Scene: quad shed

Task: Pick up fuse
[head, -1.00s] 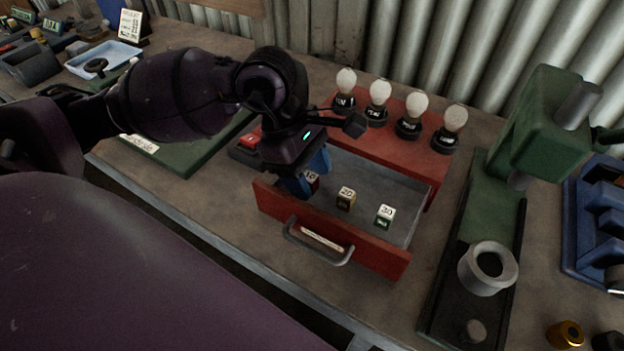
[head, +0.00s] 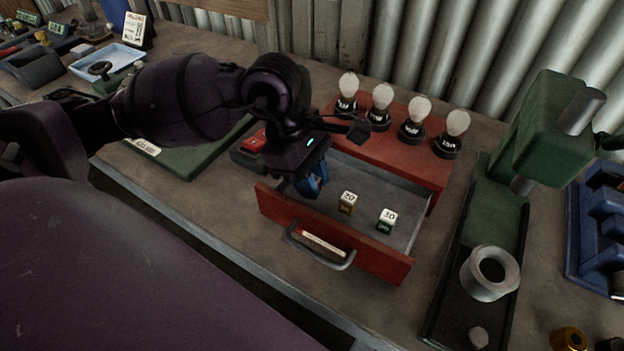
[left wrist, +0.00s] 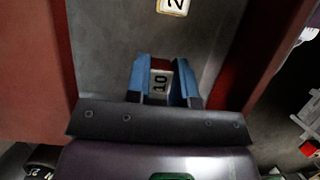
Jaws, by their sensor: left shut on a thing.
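My left gripper (head: 312,184) is over the left end of the open drawer (head: 332,247). Its blue fingers are shut on a fuse marked 10 (left wrist: 160,82), which shows between them in the left wrist view. In the head view that fuse is hidden by the gripper. A fuse marked 20 (head: 347,202) and a green-based fuse marked 30 (head: 386,220) stand apart in the drawer. The 20 fuse also shows in part at the top of the left wrist view (left wrist: 173,6). My right gripper is not in view.
Several bulbs (head: 417,117) stand on the red cabinet top behind the drawer. A green press (head: 545,130) with a metal ring (head: 490,272) stands to the right. A green board (head: 185,160) lies to the left, and a blue tray (head: 592,240) at the far right.

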